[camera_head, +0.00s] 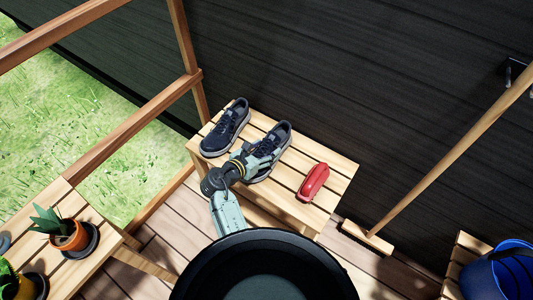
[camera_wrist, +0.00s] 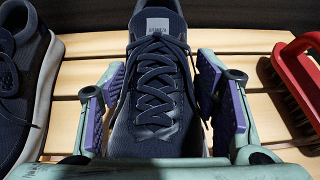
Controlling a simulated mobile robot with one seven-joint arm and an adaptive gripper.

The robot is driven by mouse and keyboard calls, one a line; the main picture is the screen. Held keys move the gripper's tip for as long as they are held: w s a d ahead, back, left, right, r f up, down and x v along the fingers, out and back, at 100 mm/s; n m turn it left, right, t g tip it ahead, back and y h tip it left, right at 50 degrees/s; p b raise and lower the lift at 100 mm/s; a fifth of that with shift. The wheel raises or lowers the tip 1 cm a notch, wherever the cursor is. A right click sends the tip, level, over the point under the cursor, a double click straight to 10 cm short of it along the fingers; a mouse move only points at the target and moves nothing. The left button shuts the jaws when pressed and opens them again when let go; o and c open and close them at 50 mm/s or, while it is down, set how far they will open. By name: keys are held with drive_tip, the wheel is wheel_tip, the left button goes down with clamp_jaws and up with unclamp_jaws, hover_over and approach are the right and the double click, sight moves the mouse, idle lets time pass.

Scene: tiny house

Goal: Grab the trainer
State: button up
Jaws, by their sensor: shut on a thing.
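Two dark blue trainers with pale soles stand side by side on a slatted wooden bench (camera_head: 335,178). The right trainer (camera_head: 277,138) is between the fingers of my gripper (camera_head: 258,160). In the wrist view, this laced trainer (camera_wrist: 155,80) fills the middle, and the purple pads of my gripper (camera_wrist: 160,100) press against both its sides. The trainer appears to rest on the slats. The left trainer (camera_head: 226,128) stands apart from my gripper, and it also shows at the left edge of the wrist view (camera_wrist: 22,90). My gripper hides part of the held trainer's near end.
A red brush (camera_head: 314,182) lies on the bench to the right, and it shows in the wrist view (camera_wrist: 298,85). A dark wall (camera_head: 350,80) stands behind. A broom (camera_head: 440,170) leans at right near a blue bucket (camera_head: 503,272). A potted plant (camera_head: 68,235) stands at left.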

drive_tip(key=shift+a, duration=0.1)
drive_tip(key=c, duration=0.6)
drive_tip(key=shift+r, duration=0.1)
